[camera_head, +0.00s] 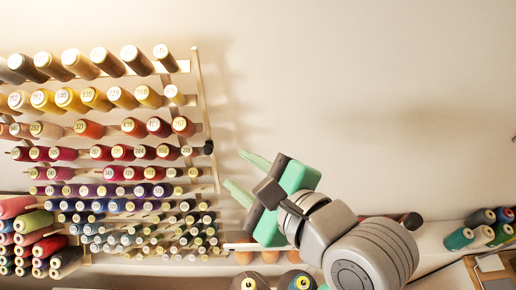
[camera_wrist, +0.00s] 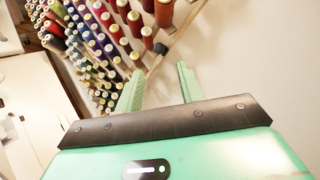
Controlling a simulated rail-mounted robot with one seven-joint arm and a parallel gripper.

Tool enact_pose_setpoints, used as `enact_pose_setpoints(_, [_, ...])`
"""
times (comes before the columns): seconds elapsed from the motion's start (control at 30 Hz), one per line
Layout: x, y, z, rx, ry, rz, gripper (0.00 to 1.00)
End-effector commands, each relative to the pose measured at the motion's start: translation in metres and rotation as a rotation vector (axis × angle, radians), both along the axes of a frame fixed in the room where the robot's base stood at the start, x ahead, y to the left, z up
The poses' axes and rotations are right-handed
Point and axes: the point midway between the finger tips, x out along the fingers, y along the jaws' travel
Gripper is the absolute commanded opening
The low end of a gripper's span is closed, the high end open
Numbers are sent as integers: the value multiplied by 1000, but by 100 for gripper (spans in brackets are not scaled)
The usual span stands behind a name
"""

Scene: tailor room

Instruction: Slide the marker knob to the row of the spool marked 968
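The marker knob (camera_head: 208,147) is small and dark. It sits on the upright wooden rail (camera_head: 204,100) at the right side of the wall spool rack, about level with the row of dark red spools (camera_head: 122,153). In the wrist view the knob (camera_wrist: 160,48) shows just beyond the fingertips, roughly midway between them. My gripper (camera_head: 234,169) is open, its green fingers pointing left at the rail. It is empty and apart from the knob, a little to its right and lower. I cannot make out the label 968 on any spool.
Rows of spools fill the rack, with yellow spools (camera_head: 95,98) high up and blue ones (camera_head: 85,205) low down. Large cones (camera_head: 50,246) are stacked at lower left, and green cones (camera_head: 459,238) stand at right. The wall (camera_head: 350,80) right of the rack is bare.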

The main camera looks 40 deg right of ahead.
Motion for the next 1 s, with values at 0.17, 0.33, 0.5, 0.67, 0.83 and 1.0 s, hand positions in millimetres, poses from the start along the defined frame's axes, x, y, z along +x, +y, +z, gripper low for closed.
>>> enact_pose_setpoints(0.17, [20,3,-6,0,1,3,38])
enact_pose_setpoints(0.33, [51,6,-15,-3,0,2,38])
enact_pose_setpoints(0.5, [70,7,-21,-3,-1,0,38])
enact_pose_setpoints(0.67, [75,8,-22,-5,-2,-1,38])
enact_pose_setpoints(0.83, [74,8,-22,-5,-2,-1,34])
enact_pose_setpoints(1.0, [74,8,-22,-5,-2,-1,1])
